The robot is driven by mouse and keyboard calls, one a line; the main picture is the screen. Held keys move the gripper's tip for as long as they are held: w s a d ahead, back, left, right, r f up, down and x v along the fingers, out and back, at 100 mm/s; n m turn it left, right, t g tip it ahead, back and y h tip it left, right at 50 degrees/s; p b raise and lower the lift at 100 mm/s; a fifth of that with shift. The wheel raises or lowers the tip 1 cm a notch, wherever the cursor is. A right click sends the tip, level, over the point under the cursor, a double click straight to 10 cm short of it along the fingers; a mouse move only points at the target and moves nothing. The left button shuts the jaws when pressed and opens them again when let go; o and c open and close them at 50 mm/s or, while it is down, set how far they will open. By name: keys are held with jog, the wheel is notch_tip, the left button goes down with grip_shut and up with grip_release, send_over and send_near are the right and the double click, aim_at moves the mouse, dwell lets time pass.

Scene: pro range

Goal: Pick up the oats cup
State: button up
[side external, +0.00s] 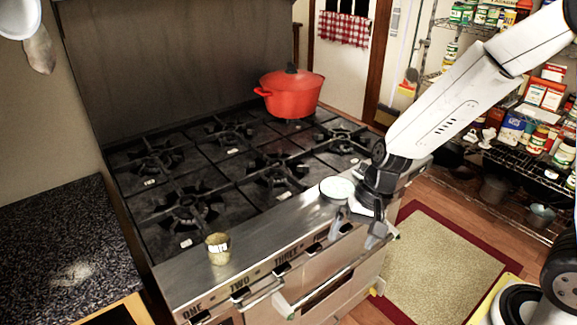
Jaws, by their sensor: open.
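A small tan cup (218,249) with a pale label stands upright on the steel front ledge of the stove, above the marking "TWO". It looks like the oats cup, but its label is too small to read. My gripper (361,230) is at the right part of the ledge, well to the right of this cup, pointing down. Its two fingers are apart, with nothing visible between them. A round white-topped dish or container (337,188) sits just left of the gripper's upper part; I cannot tell whether they touch.
A lidded red pot (291,94) stands at the back of the black burner grates (190,203). A dark speckled counter (62,245) is at left. A rug (445,265) lies on the floor at right, before stocked wire shelves (530,160). The ledge between cup and gripper looks clear.

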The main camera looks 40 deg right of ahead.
jog(key=w+a+m+y, duration=0.5)
jog(key=w+a+m, duration=0.2)
jog(key=a+m, duration=0.15)
jog(key=m+t+y, duration=0.4)
jog(key=m, duration=0.2)
send_near(229, 230)
jog(key=x, duration=0.2)
jog(key=f+x, duration=0.1)
jog(key=x, duration=0.2)
jog(key=shift+d, duration=0.2)
jog(key=shift+w+a+t, duration=0.1)
jog(key=shift+w+t, duration=0.3)
jog(key=shift+a, duration=0.1)
jog(key=shift+x, duration=1.2)
jog(key=shift+x, duration=2.6)
jog(key=shift+s, duration=0.15)
jog(key=shift+c, duration=0.2)
